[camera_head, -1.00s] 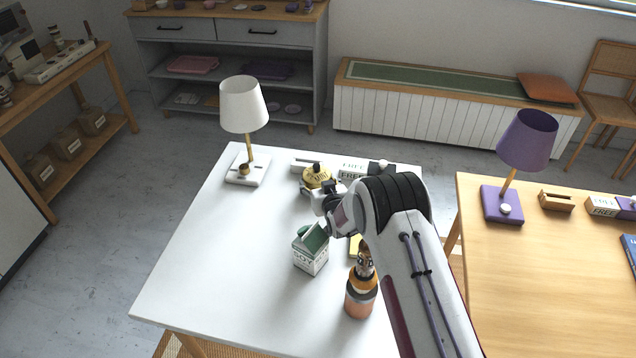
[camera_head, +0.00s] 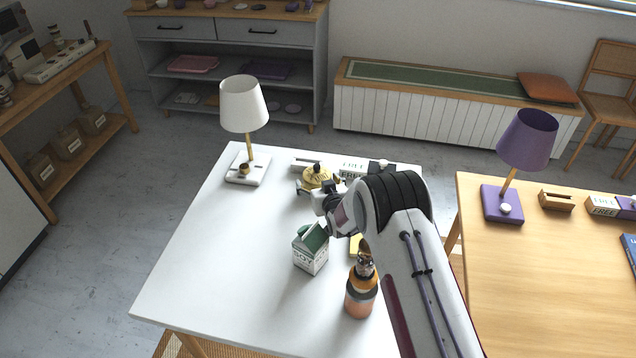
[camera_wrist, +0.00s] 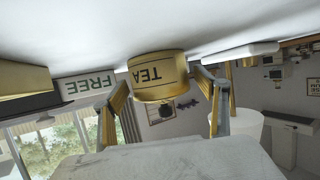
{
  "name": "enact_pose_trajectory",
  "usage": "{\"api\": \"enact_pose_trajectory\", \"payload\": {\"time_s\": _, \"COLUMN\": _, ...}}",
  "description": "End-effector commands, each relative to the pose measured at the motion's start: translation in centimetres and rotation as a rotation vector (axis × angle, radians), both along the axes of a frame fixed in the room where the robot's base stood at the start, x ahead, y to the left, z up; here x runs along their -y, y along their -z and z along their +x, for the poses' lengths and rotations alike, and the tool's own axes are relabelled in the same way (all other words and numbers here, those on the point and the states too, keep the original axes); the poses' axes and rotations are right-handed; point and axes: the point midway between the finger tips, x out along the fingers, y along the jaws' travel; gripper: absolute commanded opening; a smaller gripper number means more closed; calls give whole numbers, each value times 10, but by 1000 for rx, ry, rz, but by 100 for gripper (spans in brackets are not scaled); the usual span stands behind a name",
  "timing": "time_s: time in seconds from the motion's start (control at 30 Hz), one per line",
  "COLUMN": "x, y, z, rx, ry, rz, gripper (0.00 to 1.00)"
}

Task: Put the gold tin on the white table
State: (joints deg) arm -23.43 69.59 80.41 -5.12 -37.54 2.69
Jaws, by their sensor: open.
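The gold tin (camera_head: 318,176) stands upright on the white table (camera_head: 215,270), near its back edge, with a dark knob on its lid. In the wrist view, which is upside down, the tin (camera_wrist: 158,78) shows a TEA label and its base meets the white surface. My gripper (camera_head: 320,187) is open around the tin, low over the table. In the wrist view one finger is at each side of the tin, with a visible gap on the right; contact on the left is unclear.
A white lamp (camera_head: 243,105) stands left of the tin, and a FREE box (camera_head: 352,166) lies behind it. A green-topped carton (camera_head: 311,252) and an orange bottle (camera_head: 360,297) stand nearer. The table's left front is clear. A wooden table (camera_head: 545,280) is at right.

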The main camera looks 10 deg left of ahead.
Motion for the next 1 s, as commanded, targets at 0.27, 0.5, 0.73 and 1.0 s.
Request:
{"api": "enact_pose_trajectory", "payload": {"time_s": 0.27, "x": 7, "y": -6, "z": -13, "rx": 0, "ry": 0, "rz": 1, "gripper": 73}}
{"api": "enact_pose_trajectory", "payload": {"time_s": 0.5, "x": 11, "y": -23, "z": -22, "rx": 3, "ry": 0, "rz": 1, "gripper": 73}}
{"api": "enact_pose_trajectory", "payload": {"time_s": 0.73, "x": 11, "y": -50, "z": -22, "rx": 2, "ry": 0, "rz": 1, "gripper": 73}}
{"api": "enact_pose_trajectory", "payload": {"time_s": 1.0, "x": 12, "y": -74, "z": -23, "rx": 0, "ry": 0, "rz": 0, "gripper": 73}}
